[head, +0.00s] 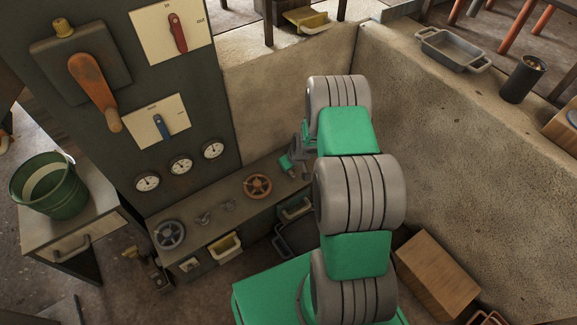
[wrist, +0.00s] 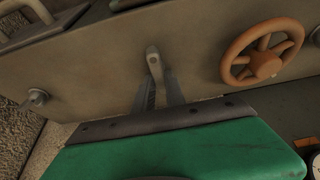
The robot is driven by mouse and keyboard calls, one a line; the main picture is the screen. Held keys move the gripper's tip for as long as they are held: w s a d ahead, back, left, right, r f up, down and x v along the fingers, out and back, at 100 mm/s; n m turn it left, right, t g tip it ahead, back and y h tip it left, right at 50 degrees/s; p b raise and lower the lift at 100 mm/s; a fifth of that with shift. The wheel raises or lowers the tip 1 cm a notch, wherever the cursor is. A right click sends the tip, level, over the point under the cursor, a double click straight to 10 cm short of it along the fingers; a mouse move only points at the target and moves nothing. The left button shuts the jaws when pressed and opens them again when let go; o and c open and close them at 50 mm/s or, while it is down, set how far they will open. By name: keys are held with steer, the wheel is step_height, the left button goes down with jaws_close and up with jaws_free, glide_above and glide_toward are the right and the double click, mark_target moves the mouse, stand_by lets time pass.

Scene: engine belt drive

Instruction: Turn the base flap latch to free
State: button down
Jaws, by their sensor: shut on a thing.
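My gripper (wrist: 160,90) reaches onto the bench top, with its two grey fingers closed around a small pale grey lever (wrist: 153,62), which looks like the base flap latch. The lever's rounded end shows just beyond the fingertips, and the rest of it is hidden between them. In the head view my gripper (head: 291,170) is at the bench's far right end, mostly behind my arm, and the lever cannot be made out there. No marking beside the lever is readable, so I cannot tell its setting.
An orange handwheel (head: 257,186) stands close beside my gripper; it also shows in the wrist view (wrist: 262,55). A small knob (wrist: 37,97) is on the other side. The bench also bears a grey handwheel (head: 169,234). A dark panel with gauges (head: 181,166) rises behind.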

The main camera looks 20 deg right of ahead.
mark_target(293, 174)
stand_by(0.4)
steer(key=c, duration=1.4)
jaws_free()
steer(key=p+v, duration=0.3)
steer(key=v, duration=0.4)
steer(key=shift+w+r, duration=0.1)
steer(key=shift+r, duration=0.1)
steer(key=shift+s+r, duration=0.2)
steer(key=shift+s, duration=0.05)
